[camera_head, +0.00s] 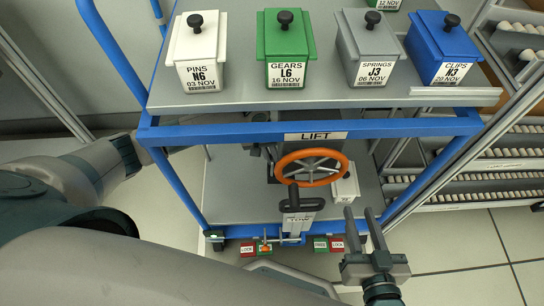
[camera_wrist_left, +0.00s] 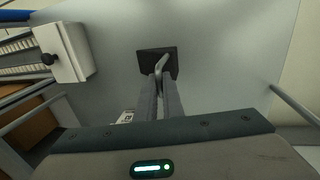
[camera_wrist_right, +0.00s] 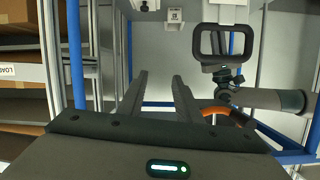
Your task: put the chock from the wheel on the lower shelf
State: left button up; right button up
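The chock (camera_wrist_left: 148,58) is a dark block with a grey bar handle. It shows in the left wrist view over the pale lower shelf (camera_wrist_left: 225,70); whether it touches the shelf I cannot tell. My left gripper (camera_wrist_left: 159,78) is shut on its handle. In the head view my left arm reaches in at the left, and its gripper and the chock cannot be clearly made out. The lower shelf (camera_head: 232,200) lies under the upper one. My right gripper (camera_head: 378,220) is open and empty, low in front of the trolley's right side; its fingers are apart in the right wrist view (camera_wrist_right: 158,80).
An orange handwheel (camera_head: 313,153) and a black tow handle (camera_head: 303,203) stand at the trolley's middle. A white box (camera_head: 345,188) sits on the lower shelf's right side. Lidded bins (camera_head: 285,50) stand above. Blue posts (camera_head: 180,180) and a rack (camera_head: 490,165) bound the space.

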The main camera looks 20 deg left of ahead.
pick_arm(q)
jog(key=o, duration=0.4)
jog(key=shift+f, duration=0.1)
